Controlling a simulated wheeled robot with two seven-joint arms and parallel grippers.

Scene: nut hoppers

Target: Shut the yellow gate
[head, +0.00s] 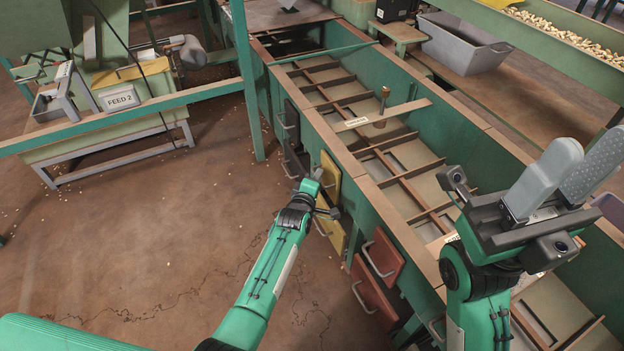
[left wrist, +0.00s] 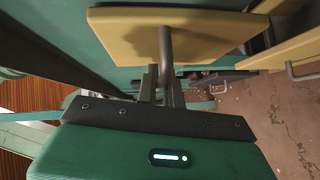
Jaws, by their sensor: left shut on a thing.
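Two yellow gates are on the near green side of the long hopper bench. In the head view the upper yellow gate (head: 331,172) is just right of my left gripper (head: 317,174), and the lower yellow gate (head: 332,234) is below it. In the left wrist view my left gripper (left wrist: 165,84) is shut on the grey handle (left wrist: 166,48) of one yellow plate (left wrist: 205,35). The other yellow gate (left wrist: 282,50) shows at the right with its own handle free. My right gripper (head: 578,160) is raised over the bench, empty, its fingers apart.
Dark gates (head: 292,121) sit farther along the bench side. Red gates (head: 384,254) sit nearer. Several divided compartments (head: 350,100) fill the bench top. A green frame post (head: 247,80) stands left of the bench. The brown floor is clear beside my left arm.

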